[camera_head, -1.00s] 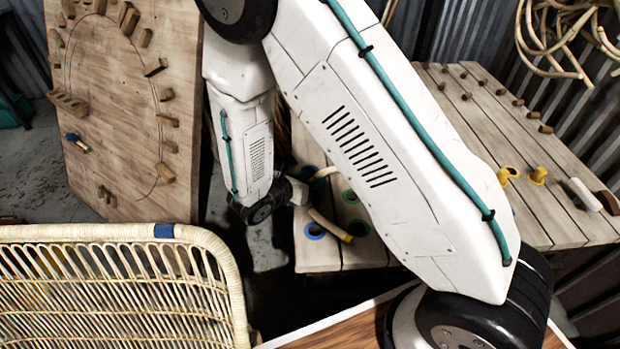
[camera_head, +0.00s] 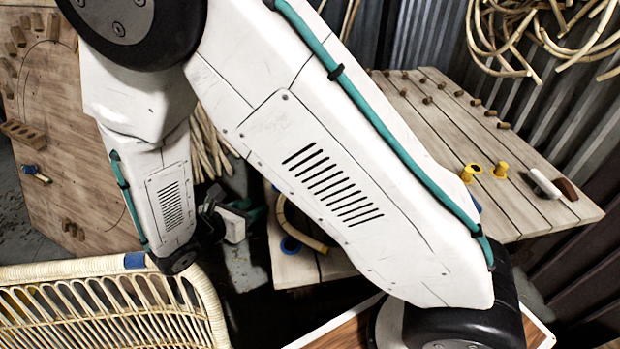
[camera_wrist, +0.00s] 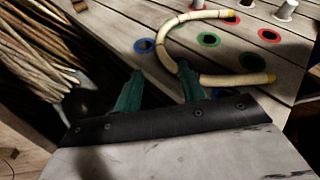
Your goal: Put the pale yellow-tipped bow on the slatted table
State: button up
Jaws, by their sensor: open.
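The bow is a pale curved rattan piece (camera_wrist: 167,47) with a yellow tip. It lies on grey slatted boards (camera_wrist: 150,15) in the wrist view, one leg running right to the tip. In the head view, part of the bow (camera_head: 288,222) shows beside my arm, on the slatted table (camera_head: 290,270). My gripper (camera_wrist: 160,88) is open, with two green fingers apart. Its right finger overlaps the bow's lower bend in the wrist view; I cannot tell whether they touch. Nothing shows between the fingers. My gripper (camera_head: 240,218) is left of the bow in the head view.
Blue, green and red rings and grey pegs sit in the boards around the bow. A rattan stick bundle (camera_wrist: 35,45) is at left. A woven rattan back (camera_head: 120,300) stands front left.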

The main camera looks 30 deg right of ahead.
jog(key=s+d+r+m+g+y, duration=0.2)
jog(key=s+d+r+m+g, duration=0.15)
jog(key=d+r+m, duration=0.3)
jog(key=s+d+r+m+g+y, duration=0.1)
jog(key=s+d+r+m+g, duration=0.25)
jog(key=d+r+m, duration=0.35)
jog(key=s+r+m+t+y, duration=0.2)
jog(key=s+r+m+y, duration=0.7)
jog(key=s, duration=0.6)
jog(key=shift+d+r+m, duration=0.45)
jog(key=shift+r+m, duration=0.5)
jog(key=shift+m, duration=0.3)
